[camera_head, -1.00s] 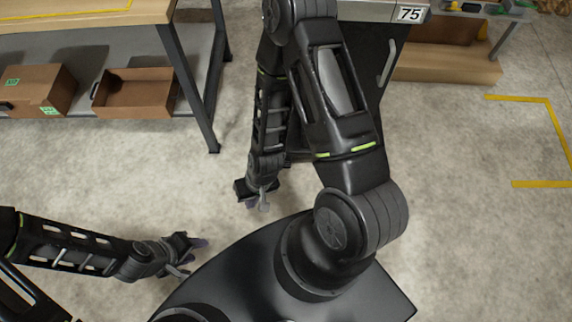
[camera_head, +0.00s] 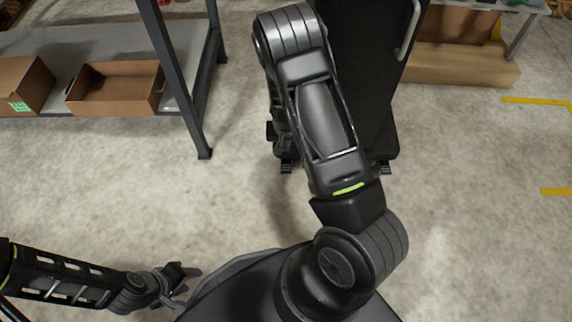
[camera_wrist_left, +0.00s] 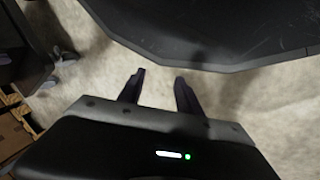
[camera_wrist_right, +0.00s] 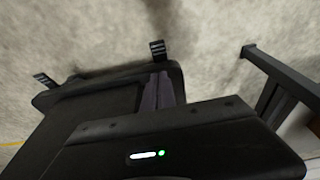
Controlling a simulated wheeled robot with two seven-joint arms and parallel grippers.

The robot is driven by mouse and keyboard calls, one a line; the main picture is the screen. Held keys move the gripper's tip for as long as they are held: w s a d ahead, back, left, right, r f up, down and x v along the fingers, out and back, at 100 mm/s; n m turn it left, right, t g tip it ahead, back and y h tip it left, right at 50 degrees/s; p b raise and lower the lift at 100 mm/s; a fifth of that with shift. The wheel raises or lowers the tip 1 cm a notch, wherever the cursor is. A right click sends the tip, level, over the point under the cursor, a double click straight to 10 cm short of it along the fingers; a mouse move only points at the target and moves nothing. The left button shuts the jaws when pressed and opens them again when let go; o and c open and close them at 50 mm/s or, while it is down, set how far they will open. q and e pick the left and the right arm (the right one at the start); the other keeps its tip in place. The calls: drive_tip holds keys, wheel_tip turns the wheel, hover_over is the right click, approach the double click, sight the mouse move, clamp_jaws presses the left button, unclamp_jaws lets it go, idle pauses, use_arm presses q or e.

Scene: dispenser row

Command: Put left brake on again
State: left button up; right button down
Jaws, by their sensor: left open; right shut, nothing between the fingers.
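A dark cabinet (camera_head: 370,90) stands on the floor beyond my right arm. Two small black ribbed pedals, which look like brakes, stick out at its foot: a left one (camera_head: 287,166) and a right one (camera_head: 385,167). In the right wrist view the left pedal (camera_wrist_right: 157,48) lies just beyond my right gripper (camera_wrist_right: 158,88), and the other pedal (camera_wrist_right: 45,80) is further left. The right gripper is shut and empty, over the cabinet's base edge; contact cannot be told. In the head view my right arm mostly hides it. My left gripper (camera_head: 186,278) is open and empty, low beside my base.
A metal shelf table stands left of the cabinet, its leg (camera_head: 185,85) near the right arm. An open cardboard box (camera_head: 117,88) sits on its lower shelf. Another box (camera_head: 22,85) is beside it. The concrete floor in front of the cabinet is clear.

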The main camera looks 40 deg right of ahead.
drive_tip(key=shift+f, duration=0.1)
drive_tip(key=b, duration=0.6)
approach(286, 169)
drive_tip(key=f, duration=0.1)
drive_tip(key=w+d+f, duration=0.1)
drive_tip(key=f, duration=0.1)
drive_tip(key=w+f, duration=0.1)
drive_tip(key=f, duration=0.1)
drive_tip(key=shift+d, duration=0.25)
drive_tip(key=shift+s+f, duration=0.1)
drive_tip(key=shift+f, duration=0.5)
use_arm(q)
wheel_tip(286, 169, down, 6)
drive_tip(key=w, duration=0.1)
drive_tip(key=shift+a, duration=0.3)
use_arm(e)
drive_tip(key=shift+a, duration=0.1)
